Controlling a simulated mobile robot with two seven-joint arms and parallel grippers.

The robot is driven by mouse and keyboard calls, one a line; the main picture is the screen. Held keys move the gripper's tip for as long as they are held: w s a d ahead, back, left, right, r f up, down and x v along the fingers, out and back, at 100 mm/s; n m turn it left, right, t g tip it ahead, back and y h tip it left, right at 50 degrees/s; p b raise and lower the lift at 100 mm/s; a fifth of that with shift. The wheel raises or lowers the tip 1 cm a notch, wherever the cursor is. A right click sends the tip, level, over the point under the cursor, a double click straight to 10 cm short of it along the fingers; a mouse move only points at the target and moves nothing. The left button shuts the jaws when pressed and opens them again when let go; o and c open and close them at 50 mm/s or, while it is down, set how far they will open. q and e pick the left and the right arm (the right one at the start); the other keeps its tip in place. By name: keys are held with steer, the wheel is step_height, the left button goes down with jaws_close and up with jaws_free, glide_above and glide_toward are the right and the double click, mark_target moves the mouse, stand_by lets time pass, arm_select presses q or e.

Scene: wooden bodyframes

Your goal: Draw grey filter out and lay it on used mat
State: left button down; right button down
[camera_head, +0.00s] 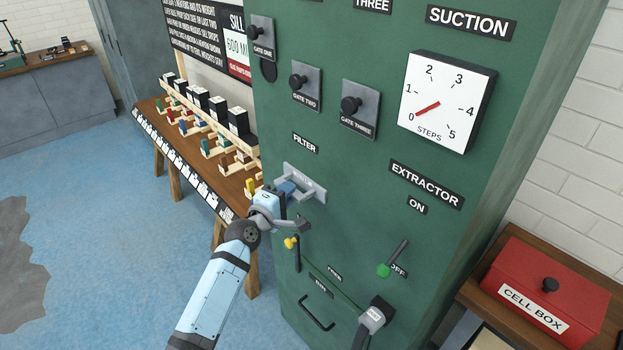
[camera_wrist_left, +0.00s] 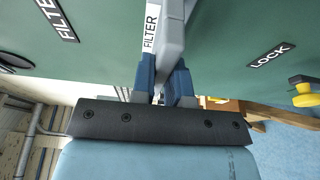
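The grey filter (camera_head: 313,188) sits in the green cabinet's front, under the FILTER label, and shows as a grey handle on a plate. In the left wrist view its grey handle (camera_wrist_left: 170,40) with a white FILTER tag runs down between the blue fingertips. My left gripper (camera_head: 289,190) is at this handle, with one finger on each side and no clear gap seen, so it looks shut on it. The filter body is hidden in the cabinet. The used mat cannot be made out. My right gripper is not in view.
A green-knobbed extractor lever (camera_head: 384,269) is lower right. A wooden bench (camera_head: 150,112) with blocks stands left; a red cell box (camera_head: 545,290) stands right.

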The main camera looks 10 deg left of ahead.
arm_select(q)
steer(key=shift+s+a, duration=0.45)
steer(key=shift+s, duration=0.1)
stand_by(0.7)
steer(key=s+a, duration=0.7)
steer(key=s, duration=0.2)
steer(key=shift+p, duration=0.4)
stand_by(1.1)
